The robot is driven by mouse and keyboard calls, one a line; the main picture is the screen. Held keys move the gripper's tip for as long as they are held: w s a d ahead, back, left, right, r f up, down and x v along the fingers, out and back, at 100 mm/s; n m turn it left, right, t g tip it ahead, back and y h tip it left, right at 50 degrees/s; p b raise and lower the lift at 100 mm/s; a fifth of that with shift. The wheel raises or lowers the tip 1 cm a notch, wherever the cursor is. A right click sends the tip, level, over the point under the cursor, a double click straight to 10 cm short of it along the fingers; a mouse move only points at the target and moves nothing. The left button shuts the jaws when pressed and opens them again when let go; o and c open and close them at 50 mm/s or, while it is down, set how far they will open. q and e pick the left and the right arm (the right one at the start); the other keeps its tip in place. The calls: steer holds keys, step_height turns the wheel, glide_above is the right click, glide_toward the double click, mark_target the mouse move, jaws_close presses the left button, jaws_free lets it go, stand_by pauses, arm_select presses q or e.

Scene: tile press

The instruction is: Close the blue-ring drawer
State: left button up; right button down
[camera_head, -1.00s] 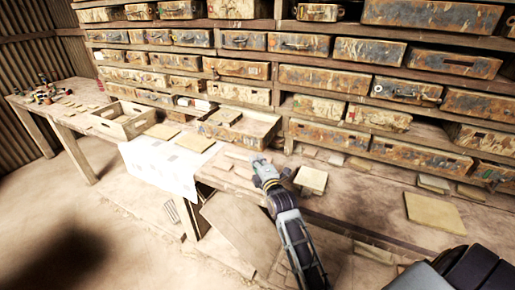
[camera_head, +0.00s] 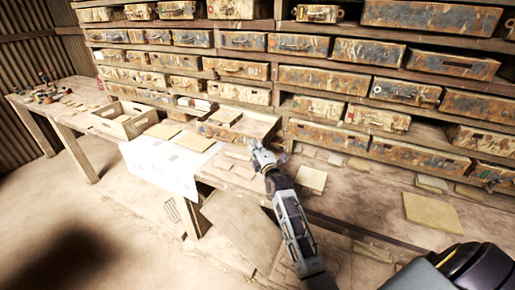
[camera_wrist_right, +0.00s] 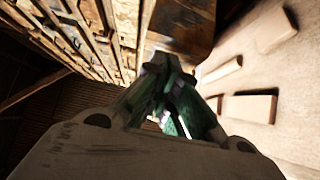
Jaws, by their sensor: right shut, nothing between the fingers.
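One drawer (camera_head: 219,132) in the bottom row of the shelf wall is pulled out, its front standing well forward of the row and its open top showing. I cannot make out a blue ring on it at this size. My right gripper (camera_head: 257,148) is shut and empty, close to the right end of that drawer's front; I cannot tell whether it touches. In the right wrist view the green fingers (camera_wrist_right: 170,75) are together, just below a worn drawer front (camera_wrist_right: 182,22). My left gripper is not in view.
The bench carries loose tiles, including a tile (camera_head: 311,179) right of my arm and a larger tile (camera_head: 432,213) at right. A wooden crate (camera_head: 107,128) and a white sheet (camera_head: 160,168) lie to the left. Other drawers fill the shelf wall behind.

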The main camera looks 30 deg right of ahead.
steer(key=shift+w+d, duration=0.25)
steer(key=shift+d, duration=0.05)
stand_by(0.4)
